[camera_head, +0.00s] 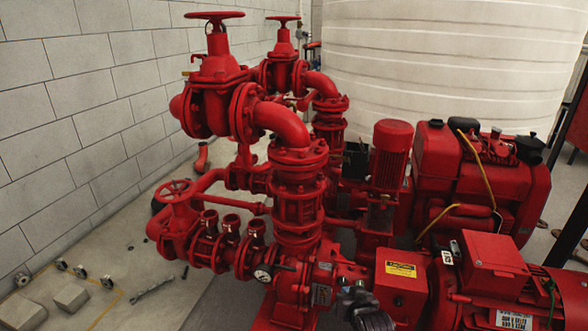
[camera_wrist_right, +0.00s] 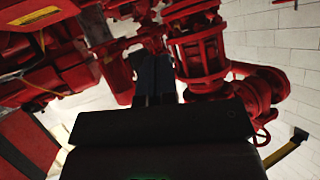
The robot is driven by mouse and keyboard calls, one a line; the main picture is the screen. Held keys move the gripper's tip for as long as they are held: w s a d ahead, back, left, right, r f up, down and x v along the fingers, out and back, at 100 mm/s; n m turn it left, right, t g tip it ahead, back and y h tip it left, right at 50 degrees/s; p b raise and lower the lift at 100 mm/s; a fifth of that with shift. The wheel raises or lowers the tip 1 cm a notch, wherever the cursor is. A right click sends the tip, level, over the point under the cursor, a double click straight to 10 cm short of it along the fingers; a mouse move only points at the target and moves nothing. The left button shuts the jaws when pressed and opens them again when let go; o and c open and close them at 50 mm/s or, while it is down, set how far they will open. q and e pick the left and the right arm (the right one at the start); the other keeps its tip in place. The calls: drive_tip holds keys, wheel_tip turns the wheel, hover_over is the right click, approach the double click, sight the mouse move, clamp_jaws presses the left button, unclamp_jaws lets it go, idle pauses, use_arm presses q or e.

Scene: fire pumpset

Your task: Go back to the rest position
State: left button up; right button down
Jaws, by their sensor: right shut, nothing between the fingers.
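My right gripper (camera_head: 356,300) shows at the bottom of the head view, in front of the red pump body. It is dark and its fingers are together, with nothing held. In the right wrist view the closed fingers (camera_wrist_right: 154,78) point toward the red pipework. I cannot tell whether they touch it. My left gripper is not in view. The red pumpset (camera_head: 297,190) fills the middle of the head view, with flanged pipes, a large valve handwheel (camera_head: 214,15) at the top and a smaller handwheel (camera_head: 174,191) at the left.
A red engine (camera_head: 480,180) with yellow hoses and a red motor (camera_head: 500,285) stand at the right. A large white tank (camera_head: 450,60) is behind. A grey block wall (camera_head: 70,110) is at the left. Grey blocks (camera_head: 70,297) and small parts lie on the floor at lower left.

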drive_tip(key=s+d+r+n+t+h+p, duration=0.15)
drive_tip(key=s+d+r, duration=0.35)
drive_tip(key=s, duration=0.6)
drive_tip(key=s+d+r+p, duration=0.3)
drive_tip(key=s+d+r, duration=0.1)
drive_tip(key=s, duration=0.8)
use_arm(q)
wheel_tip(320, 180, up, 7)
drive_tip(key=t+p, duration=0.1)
drive_tip(key=p, duration=0.1)
use_arm(e)
drive_tip(key=s+d+f+g, duration=0.1)
drive_tip(key=s+d, duration=0.1)
drive_tip(key=s, duration=0.7)
drive_tip(key=s+d+f+g, duration=0.2)
drive_tip(key=s, duration=0.7)
drive_tip(key=shift+f+h, duration=0.25)
drive_tip(key=shift+h, duration=0.2)
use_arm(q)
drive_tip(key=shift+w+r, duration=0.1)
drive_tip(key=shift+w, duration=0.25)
use_arm(e)
drive_tip(key=c, duration=1.8)
unclamp_jaws()
drive_tip(key=shift+m, duration=0.25)
drive_tip(key=shift+c, duration=0.2)
